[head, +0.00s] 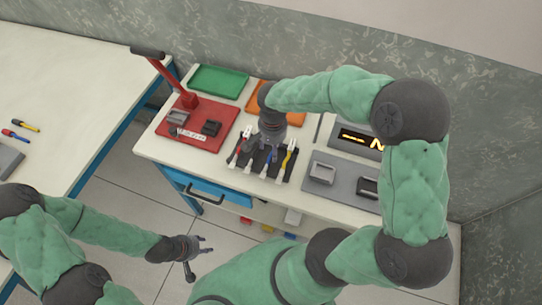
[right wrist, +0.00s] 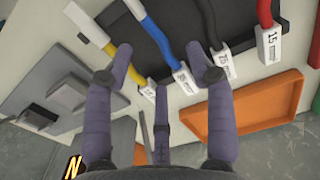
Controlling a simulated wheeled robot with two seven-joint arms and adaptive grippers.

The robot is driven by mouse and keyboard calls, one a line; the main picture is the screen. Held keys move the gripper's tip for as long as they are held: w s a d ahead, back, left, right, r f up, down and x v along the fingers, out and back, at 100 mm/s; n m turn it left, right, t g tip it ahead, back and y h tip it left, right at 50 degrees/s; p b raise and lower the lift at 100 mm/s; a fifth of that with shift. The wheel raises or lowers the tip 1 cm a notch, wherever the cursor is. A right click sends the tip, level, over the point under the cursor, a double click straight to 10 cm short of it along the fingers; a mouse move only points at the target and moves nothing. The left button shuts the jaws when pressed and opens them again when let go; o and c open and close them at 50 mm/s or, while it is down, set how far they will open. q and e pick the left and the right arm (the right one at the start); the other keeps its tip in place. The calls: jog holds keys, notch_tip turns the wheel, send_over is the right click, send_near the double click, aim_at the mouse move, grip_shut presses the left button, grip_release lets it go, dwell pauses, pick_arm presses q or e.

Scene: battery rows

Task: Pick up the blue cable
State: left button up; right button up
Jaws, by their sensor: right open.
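The blue cable (head: 269,156) lies on a dark holder on the workbench, between a yellow cable (head: 287,160) and a black cable. In the right wrist view the blue cable (right wrist: 160,38) ends at a white label tag (right wrist: 184,80). My right gripper (right wrist: 163,70) is open above this end, with fingers on both sides and a third finger below; I cannot tell if they touch it. In the head view my right gripper (head: 272,138) partly hides the cable ends. My left gripper (head: 197,255) is open and empty, low over the floor.
A red cable (right wrist: 265,14) and the black cable (right wrist: 208,22) lie to the right in the wrist view. An orange tray (head: 288,117), a green tray (head: 218,81), a red board (head: 215,136) and a grey plate (head: 343,192) surround the holder. Another table (head: 60,85) stands left.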

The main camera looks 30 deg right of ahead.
aim_at(271, 155)
notch_tip(271, 155, down, 4)
jog(key=shift+r+b, duration=0.25)
jog(key=shift+b, duration=0.3)
grip_shut()
jog(key=shift+r, duration=0.1)
